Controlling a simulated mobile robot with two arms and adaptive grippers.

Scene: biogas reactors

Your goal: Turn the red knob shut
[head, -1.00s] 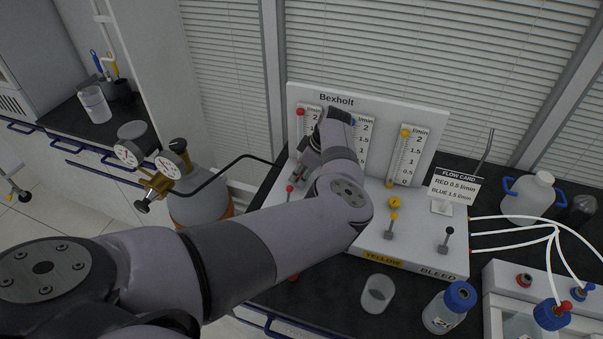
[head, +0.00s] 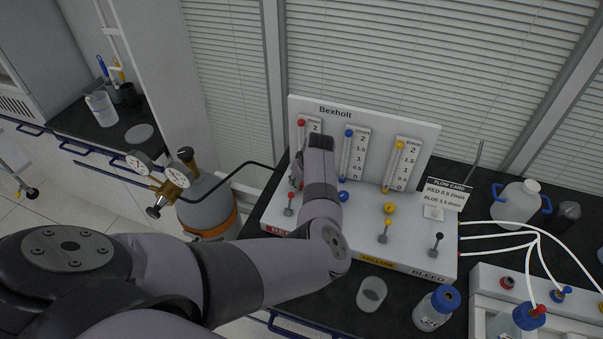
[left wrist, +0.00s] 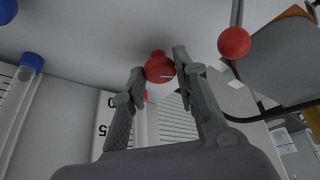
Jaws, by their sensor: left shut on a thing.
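The red knob (left wrist: 159,67) shows in the left wrist view, on the white panel's sloped face. My left gripper (left wrist: 160,72) is shut on it, with one finger on each side. A pale mark shows on the knob beside the right-hand finger. In the head view my left arm covers the knob and most of the gripper, at the left end of the Bexholt panel (head: 414,125). The red-tipped lever (head: 288,210) stands just in front of the gripper; its red ball also shows in the left wrist view (left wrist: 234,42), apart from the fingers.
The blue knob (head: 343,196) and yellow knob (head: 390,208) lie to the right, with a yellow lever (head: 384,224) and black lever (head: 436,242). The flow card (head: 450,194) reads RED 0.5, BLUE 1.5.

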